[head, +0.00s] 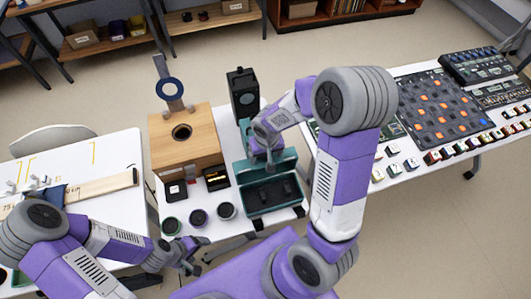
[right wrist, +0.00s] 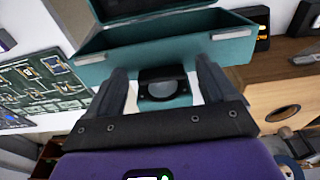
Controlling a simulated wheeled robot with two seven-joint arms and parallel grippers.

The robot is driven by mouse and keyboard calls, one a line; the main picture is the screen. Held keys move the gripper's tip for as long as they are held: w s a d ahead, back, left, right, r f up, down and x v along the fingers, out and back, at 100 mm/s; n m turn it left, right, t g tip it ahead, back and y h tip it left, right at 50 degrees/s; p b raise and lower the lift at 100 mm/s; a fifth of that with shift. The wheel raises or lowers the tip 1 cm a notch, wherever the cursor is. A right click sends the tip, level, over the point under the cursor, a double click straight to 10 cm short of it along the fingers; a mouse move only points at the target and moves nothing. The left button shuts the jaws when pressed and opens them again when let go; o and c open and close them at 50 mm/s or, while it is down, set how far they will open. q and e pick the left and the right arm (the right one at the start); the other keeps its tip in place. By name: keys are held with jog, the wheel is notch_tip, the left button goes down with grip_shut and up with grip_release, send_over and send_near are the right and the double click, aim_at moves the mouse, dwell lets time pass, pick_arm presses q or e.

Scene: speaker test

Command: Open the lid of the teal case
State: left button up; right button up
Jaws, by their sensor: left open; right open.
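The teal case (head: 262,211) lies near the front of the middle table with its lid (head: 281,163) raised and leaning back. Its dark interior holds two dark pieces. My left gripper (head: 187,265) is open and empty in front of the table, low and left of the case.
A black speaker-like box (head: 243,85) stands behind the case. A wooden box (head: 185,150) with a round hole stands to the left. Several small round pots (head: 198,217) sit at the front left. A right-hand table holds a dark button panel (head: 432,108).

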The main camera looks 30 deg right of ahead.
jog(key=shift+r, duration=0.1)
notch_tip(320, 180, up, 7)
jog(key=s+p, duration=0.1)
jog(key=shift+a+r, duration=0.15)
jog(key=shift+r, duration=0.05)
dwell(0.6)
